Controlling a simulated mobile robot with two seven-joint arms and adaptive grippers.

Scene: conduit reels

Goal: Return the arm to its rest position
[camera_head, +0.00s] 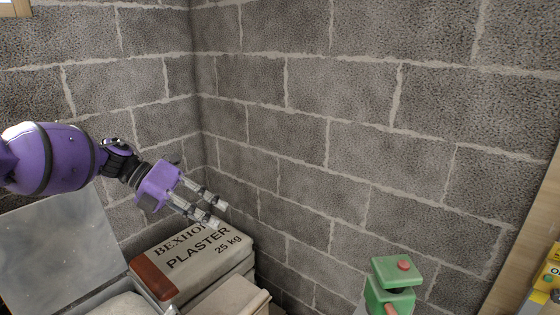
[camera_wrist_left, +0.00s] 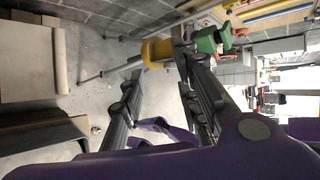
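My left arm, purple and black, comes in from the left in the head view. Its gripper (camera_head: 220,213) is in the air above the plaster bag (camera_head: 195,255), in front of the block wall. In the left wrist view the two dark fingers of this gripper (camera_wrist_left: 158,62) stand apart with floor showing between them. It is open and holds nothing. My right arm and gripper are in neither view.
The grey block wall (camera_head: 330,130) rises behind. A green device with a red knob (camera_head: 393,272) stands at the lower right. A grey panel (camera_head: 60,250) leans at the left. The left wrist view shows a yellow object (camera_wrist_left: 157,51) and open concrete floor (camera_wrist_left: 95,70).

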